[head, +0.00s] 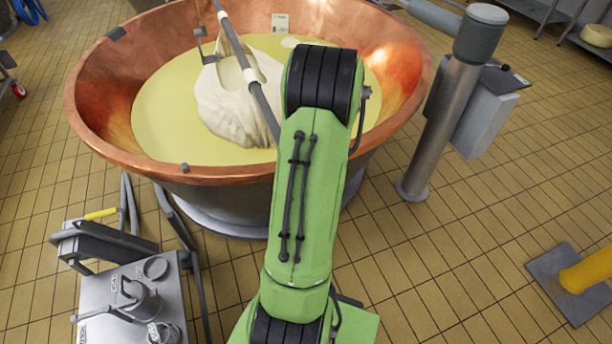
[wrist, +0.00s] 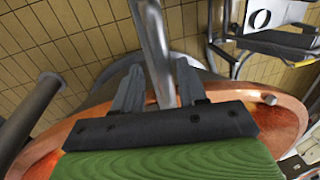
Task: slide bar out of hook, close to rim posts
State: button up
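The long grey bar (head: 262,102) slants over the copper vat (head: 120,75) in the head view, from the top edge down to where my arm hides it. A thin metal hook (head: 203,44) hangs beside its upper part. Whether they touch is unclear. My gripper is hidden in the head view. In the wrist view its two fingers (wrist: 158,82) stand on either side of a grey metal bar (wrist: 153,40). I cannot tell whether they press on it. A short rim post (head: 185,167) sits on the vat's near rim; a dark rim post (head: 116,33) sits at upper left.
Yellow liquid (head: 165,120) and a pale mass (head: 225,105) fill the vat. A grey column (head: 440,130) with a box stands at right. A metal control unit (head: 135,300) stands at lower left. A yellow post (head: 590,270) is at far right. Tiled floor between them is clear.

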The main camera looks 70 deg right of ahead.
jog(key=shift+w+a, duration=0.15)
jog(key=r+p, duration=0.1)
jog(key=r, duration=0.4)
jog(key=s+d+r+p, duration=0.1)
jog(key=r, duration=0.4)
jog(key=s+d+r+p, duration=0.1)
jog(key=r, duration=0.4)
jog(key=shift+s+r+p, duration=0.15)
jog(key=shift+r+p, duration=0.05)
jog(key=shift+p, duration=0.2)
